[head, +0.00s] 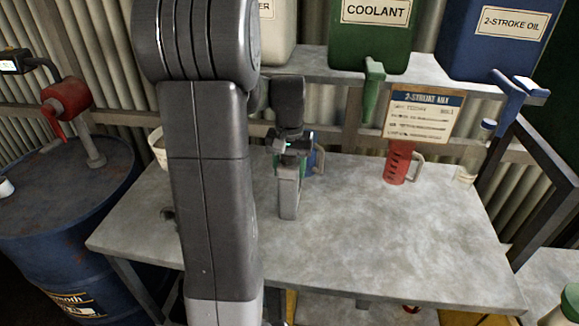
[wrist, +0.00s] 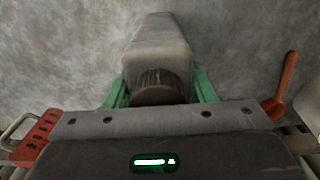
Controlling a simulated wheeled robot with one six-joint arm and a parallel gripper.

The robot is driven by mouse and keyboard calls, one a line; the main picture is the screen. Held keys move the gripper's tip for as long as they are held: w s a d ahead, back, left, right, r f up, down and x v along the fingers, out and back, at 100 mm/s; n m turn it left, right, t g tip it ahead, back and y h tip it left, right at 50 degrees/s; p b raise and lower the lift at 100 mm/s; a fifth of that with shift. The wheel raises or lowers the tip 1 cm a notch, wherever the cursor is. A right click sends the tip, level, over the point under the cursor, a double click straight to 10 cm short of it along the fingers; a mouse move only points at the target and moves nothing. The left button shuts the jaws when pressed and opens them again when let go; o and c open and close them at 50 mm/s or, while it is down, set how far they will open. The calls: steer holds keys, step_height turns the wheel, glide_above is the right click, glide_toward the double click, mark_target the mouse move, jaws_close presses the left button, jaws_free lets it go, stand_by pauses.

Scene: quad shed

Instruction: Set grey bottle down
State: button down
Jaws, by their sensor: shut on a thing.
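The grey bottle (head: 289,198) is upright below my gripper (head: 290,160), over the left-middle part of the grey bench top (head: 400,235). In the wrist view the bottle (wrist: 158,45) shows as a grey tapered body with a dark ribbed cap, between the green fingers (wrist: 160,92) of my gripper. The gripper is shut on it. The bottle's base looks at or very near the bench surface; I cannot tell whether it touches.
A red jug (head: 398,165) stands at the back right of the bench. A blue handled vessel (head: 319,160) is partly hidden behind my gripper. A pale container (head: 157,148) is partly behind my arm. Coolant (head: 372,35) and oil (head: 497,40) containers sit above. The bench's right front is clear.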

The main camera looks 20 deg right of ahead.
steer(key=shift+f, duration=0.15)
steer(key=c, duration=0.6)
jaws_free()
